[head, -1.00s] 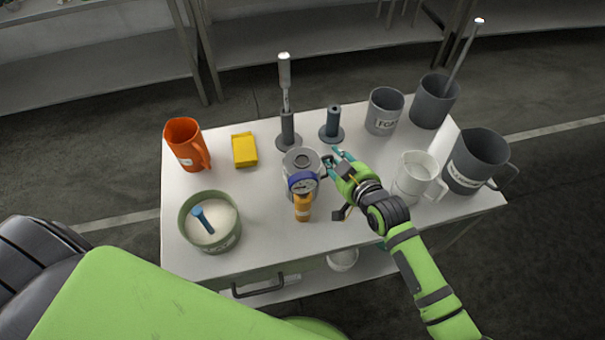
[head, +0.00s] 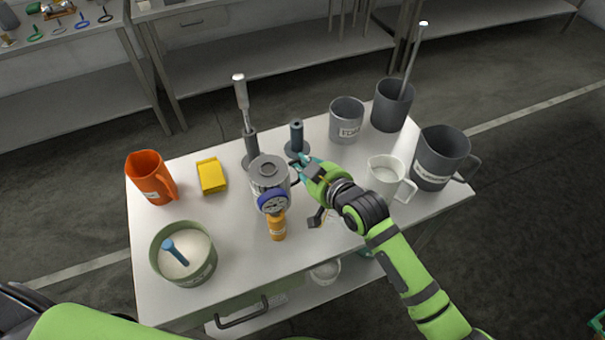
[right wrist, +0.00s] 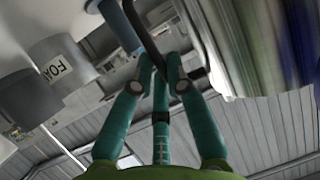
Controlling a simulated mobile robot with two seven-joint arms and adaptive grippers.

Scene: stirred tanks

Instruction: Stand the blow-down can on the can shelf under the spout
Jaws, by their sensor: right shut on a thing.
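A silvery metal can (head: 269,178) with a ringed top and a dark side handle is over the middle of the table. I take it for the blow-down can; no label on it is readable. My right gripper (head: 304,167) is at its right side, shut on the handle. In the right wrist view, the fingers (right wrist: 160,75) close around the dark handle (right wrist: 140,35), with the can's shiny wall (right wrist: 235,45) to the right. The can's base is hidden behind a blue-ringed gauge. I see no spout or can shelf. My left gripper is not in view.
The gauge (head: 273,203) and an orange bottle (head: 278,228) stand in front of the can. A steel tool in a holder (head: 250,150) and a dark peg (head: 296,138) stand close behind. A white jug (head: 385,180) and dark mugs are right; a green bowl (head: 198,275) is front left.

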